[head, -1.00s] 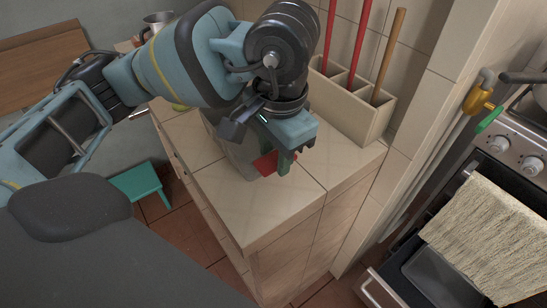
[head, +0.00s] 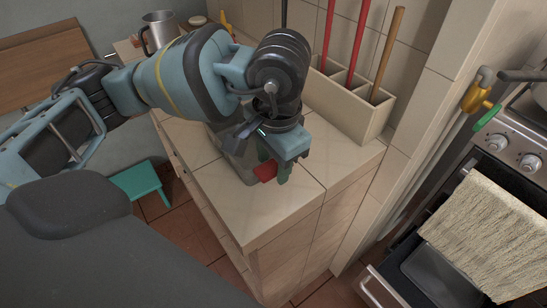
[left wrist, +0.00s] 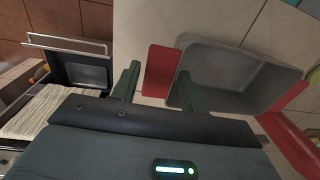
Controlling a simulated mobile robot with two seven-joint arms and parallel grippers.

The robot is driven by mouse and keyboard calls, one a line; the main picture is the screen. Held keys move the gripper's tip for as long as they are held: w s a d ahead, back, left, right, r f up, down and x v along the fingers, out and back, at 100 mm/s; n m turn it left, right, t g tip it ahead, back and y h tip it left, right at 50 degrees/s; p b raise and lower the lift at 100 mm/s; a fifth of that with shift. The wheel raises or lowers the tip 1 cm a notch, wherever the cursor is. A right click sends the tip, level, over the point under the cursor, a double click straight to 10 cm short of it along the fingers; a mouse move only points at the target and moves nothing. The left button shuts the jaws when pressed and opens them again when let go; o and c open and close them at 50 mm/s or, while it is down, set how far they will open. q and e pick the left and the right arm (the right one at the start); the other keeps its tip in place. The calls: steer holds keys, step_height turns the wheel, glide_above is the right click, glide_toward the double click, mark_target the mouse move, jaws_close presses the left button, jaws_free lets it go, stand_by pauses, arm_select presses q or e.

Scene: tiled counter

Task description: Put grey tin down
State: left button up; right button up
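The grey tin (head: 236,165) is on the tiled counter, partly hidden behind my left gripper in the head view. In the left wrist view the tin (left wrist: 232,72) is an empty, open rectangular pan with a red handle (left wrist: 160,70) at its near end. The red handle also shows in the head view (head: 265,173). My left gripper (head: 273,165) is low over the counter, its green fingers apart. In the left wrist view the gripper (left wrist: 157,78) has one finger each side of the handle, with a gap at the left finger. My right gripper is not in view.
A beige holder (head: 345,105) with red and wooden handles stands at the counter's back right. A metal mug (head: 158,30) is at the back left. The counter front (head: 262,215) is clear. An oven with a towel (head: 485,235) is at the right.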

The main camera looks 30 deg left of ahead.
arm_select(q)
steer(key=shift+o, duration=1)
steer(key=shift+r, duration=0.15)
step_height(320, 180, up, 12)
steer(key=p, duration=0.1)
steer(key=shift+s+d, duration=0.15)
steer(key=shift+d, duration=0.25)
